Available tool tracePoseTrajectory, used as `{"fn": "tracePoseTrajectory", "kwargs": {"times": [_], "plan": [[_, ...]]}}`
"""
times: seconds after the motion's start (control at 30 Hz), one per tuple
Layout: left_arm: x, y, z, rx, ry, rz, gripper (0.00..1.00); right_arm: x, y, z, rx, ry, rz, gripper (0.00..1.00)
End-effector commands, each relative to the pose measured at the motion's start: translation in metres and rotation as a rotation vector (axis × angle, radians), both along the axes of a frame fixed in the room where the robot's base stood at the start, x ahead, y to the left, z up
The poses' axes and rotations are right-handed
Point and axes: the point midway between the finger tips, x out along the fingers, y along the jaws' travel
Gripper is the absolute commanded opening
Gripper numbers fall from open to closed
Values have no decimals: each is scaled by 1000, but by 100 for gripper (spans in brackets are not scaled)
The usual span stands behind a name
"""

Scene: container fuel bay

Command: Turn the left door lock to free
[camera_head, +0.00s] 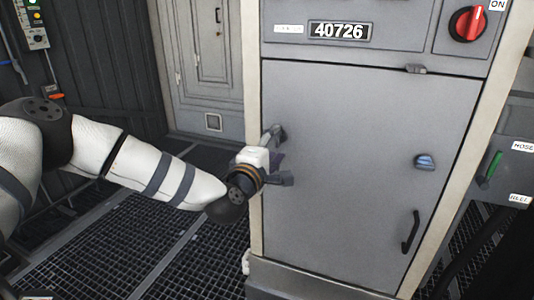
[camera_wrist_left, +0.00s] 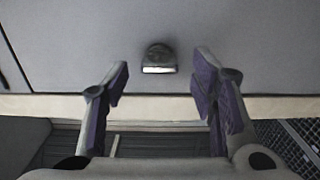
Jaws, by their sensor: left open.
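The left door lock (camera_wrist_left: 158,57) shows in the left wrist view as a small dark rounded fitting with a bright lower edge, on the grey cabinet door (camera_head: 355,120). My left gripper (camera_head: 283,157) is at the door's left edge in the head view. Its fingers are open, one on each side of the lock and apart from it in the left wrist view (camera_wrist_left: 162,78). In the head view the gripper hides most or all of this lock. A second lock, with a blue face (camera_head: 424,161), is on the door's right side. My right gripper is not in view.
A black handle (camera_head: 410,232) is low on the door's right side. A red rotary switch (camera_head: 467,23) and a number plate 40726 (camera_head: 340,31) are above. A hose box (camera_head: 500,165) stands at the right. The grated floor (camera_head: 110,250) at left is clear.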

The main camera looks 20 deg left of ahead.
Motion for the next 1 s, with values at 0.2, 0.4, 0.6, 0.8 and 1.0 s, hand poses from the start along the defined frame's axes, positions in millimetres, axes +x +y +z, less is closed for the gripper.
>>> {"fn": "tracePoseTrajectory", "kwargs": {"times": [0.2,0.4,0.6,0.8,1.0], "plan": [[-61,2,-1,-3,4,-2,52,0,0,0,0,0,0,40],[-94,3,-1,-1,2,-1,52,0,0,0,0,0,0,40],[-100,3,-1,0,2,-1,52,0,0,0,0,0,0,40],[-99,3,-1,0,2,-1,52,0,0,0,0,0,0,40],[-109,-10,-21,47,66,-46,52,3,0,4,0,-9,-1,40]]}}
